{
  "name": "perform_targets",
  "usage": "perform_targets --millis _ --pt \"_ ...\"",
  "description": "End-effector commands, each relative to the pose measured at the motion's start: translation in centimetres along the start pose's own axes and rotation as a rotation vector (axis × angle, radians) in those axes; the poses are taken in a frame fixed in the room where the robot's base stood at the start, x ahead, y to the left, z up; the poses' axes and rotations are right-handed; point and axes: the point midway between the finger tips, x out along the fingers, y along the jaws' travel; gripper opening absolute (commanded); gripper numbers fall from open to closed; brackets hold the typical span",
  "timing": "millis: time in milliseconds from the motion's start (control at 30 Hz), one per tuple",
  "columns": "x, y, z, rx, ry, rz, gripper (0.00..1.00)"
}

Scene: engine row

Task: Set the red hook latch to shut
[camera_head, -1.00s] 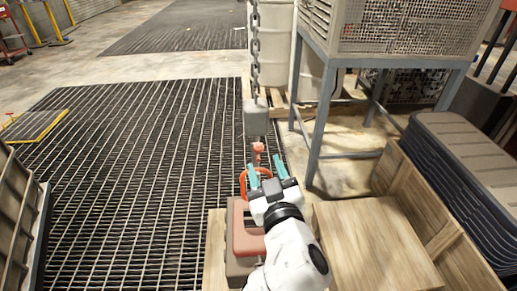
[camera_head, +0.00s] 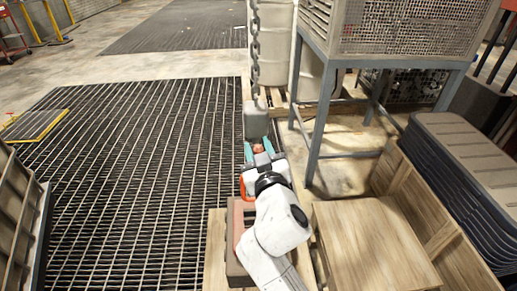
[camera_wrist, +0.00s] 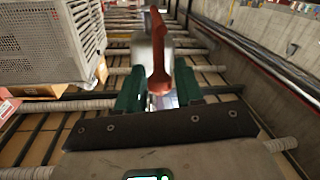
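A grey block (camera_head: 256,122) hangs on a chain, with a red hook assembly under it. The hook's orange curved part (camera_head: 243,187) shows just left of my wrist; most of the rest is hidden by my arm. My gripper (camera_head: 258,150) is open, its teal fingers on either side of the hook's red upper part (camera_head: 259,148). In the wrist view, my gripper (camera_wrist: 160,80) has a red upright piece (camera_wrist: 158,60) between its spread fingers, with visible gaps. I cannot tell the latch apart from the hook, or see its position.
A reddish-brown box (camera_head: 237,242) stands below the hook on wooden boards. A wooden crate (camera_head: 372,245) is at lower right. A grey steel stand (camera_head: 313,130) with a mesh cage stands to the right. Open floor grating (camera_head: 140,190) lies to the left.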

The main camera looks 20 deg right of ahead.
Motion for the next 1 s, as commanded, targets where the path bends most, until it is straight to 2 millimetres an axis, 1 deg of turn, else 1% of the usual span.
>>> perform_targets --millis 33,367,767,1000 --pt "-0.01 -0.01 0.00 0.000 0.000 0.000 0.31" --pt "-0.03 -0.02 0.00 0.000 0.000 0.000 0.00" --pt "-0.04 -0.04 0.04 0.000 0.001 0.000 0.00" --pt "-0.15 -0.19 0.57 -0.003 0.021 0.004 0.00"
